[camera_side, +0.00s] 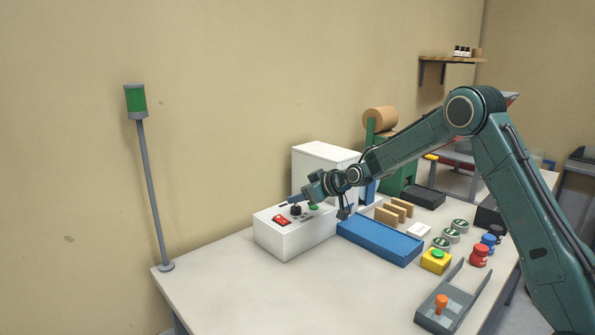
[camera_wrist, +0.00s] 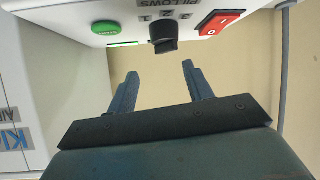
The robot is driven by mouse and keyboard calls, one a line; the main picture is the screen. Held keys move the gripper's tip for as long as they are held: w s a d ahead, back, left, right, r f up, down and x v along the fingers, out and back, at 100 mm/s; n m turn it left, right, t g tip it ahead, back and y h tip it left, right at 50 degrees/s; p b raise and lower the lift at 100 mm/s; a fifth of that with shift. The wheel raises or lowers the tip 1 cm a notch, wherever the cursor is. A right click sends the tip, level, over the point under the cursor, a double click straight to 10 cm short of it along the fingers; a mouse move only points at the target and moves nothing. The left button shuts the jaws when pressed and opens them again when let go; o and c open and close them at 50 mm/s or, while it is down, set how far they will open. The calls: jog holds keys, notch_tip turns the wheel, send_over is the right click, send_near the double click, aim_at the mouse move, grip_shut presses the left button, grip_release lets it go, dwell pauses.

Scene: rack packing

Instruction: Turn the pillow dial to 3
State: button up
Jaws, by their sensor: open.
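The pillow dial (camera_wrist: 163,38) is a black knob on the white control box, beside upside-down lettering "PILLOWS" and small numbers. Which number it points to I cannot tell. It also shows in the side view (camera_side: 296,210) on top of the white box (camera_side: 290,241). My gripper (camera_wrist: 157,68) is open and empty. In the wrist view its two fingers point toward the dial, one to each side of it, with the knob past the fingertips. In the side view my gripper (camera_side: 291,202) is close above the box, near the dial; contact is not clear.
A red rocker switch (camera_wrist: 221,22) and a green button (camera_wrist: 106,27) flank the dial closely. A taller white machine (camera_side: 318,160) stands behind the box. A blue tray (camera_side: 380,242) lies to the right. The front left table is clear. A lamp post (camera_side: 151,195) stands at left.

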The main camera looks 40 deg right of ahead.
aim_at(298, 207)
jog(key=s+d+r+n+t+y, duration=0.1)
jog(key=s+d+y, duration=0.1)
jog(key=s, duration=1)
jog(key=shift+d+n+y, duration=0.3)
jog(key=shift+d+y, duration=0.1)
jog(key=shift+d, duration=0.25)
jog(key=shift+w, duration=0.15)
jog(key=x, duration=1.3)
jog(key=shift+w+a+f, duration=0.15)
jog(key=shift+w+a, duration=0.05)
jog(key=c, duration=0.9)
jog(key=shift+c, duration=0.2)
